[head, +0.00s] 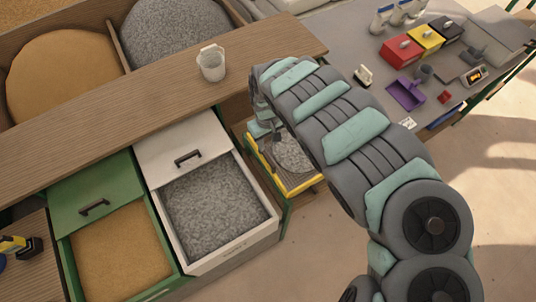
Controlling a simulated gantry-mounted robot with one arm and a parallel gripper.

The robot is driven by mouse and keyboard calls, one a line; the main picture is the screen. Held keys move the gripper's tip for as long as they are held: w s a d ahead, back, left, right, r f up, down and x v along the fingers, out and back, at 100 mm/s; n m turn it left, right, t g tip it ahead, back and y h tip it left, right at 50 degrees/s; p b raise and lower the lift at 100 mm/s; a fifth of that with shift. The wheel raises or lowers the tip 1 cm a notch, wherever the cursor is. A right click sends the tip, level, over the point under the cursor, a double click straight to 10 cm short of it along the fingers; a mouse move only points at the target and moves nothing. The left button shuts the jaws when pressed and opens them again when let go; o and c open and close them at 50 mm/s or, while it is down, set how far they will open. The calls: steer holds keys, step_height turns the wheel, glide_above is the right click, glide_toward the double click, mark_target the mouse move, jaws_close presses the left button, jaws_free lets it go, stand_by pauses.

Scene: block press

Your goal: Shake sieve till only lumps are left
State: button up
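A yellow-rimmed square frame (304,187), which looks like the sieve, sits beside the white drawer at the middle of the head view. Pale grey material (292,155) shows inside it; I cannot tell lumps from fine grains at this size. My arm arches over from the right and covers the frame's right and far sides. My gripper (270,131) is at the far left part of the frame, small and partly hidden by the arm. I cannot tell whether its fingers are shut on the rim.
An open white drawer (238,246) of grey grains and an open green drawer (68,272) of tan grains lie to the left. A purple dustpan (405,94) and coloured boxes (401,52) are on the right-hand table.

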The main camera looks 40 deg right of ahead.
mark_target(267, 156)
step_height(267, 156, down, 8)
steer(key=shift+a+b, duration=0.15)
steer(key=shift+b, duration=0.3)
steer(key=shift+f, duration=0.85)
jaws_close()
steer(key=shift+r, duration=0.1)
stand_by(0.6)
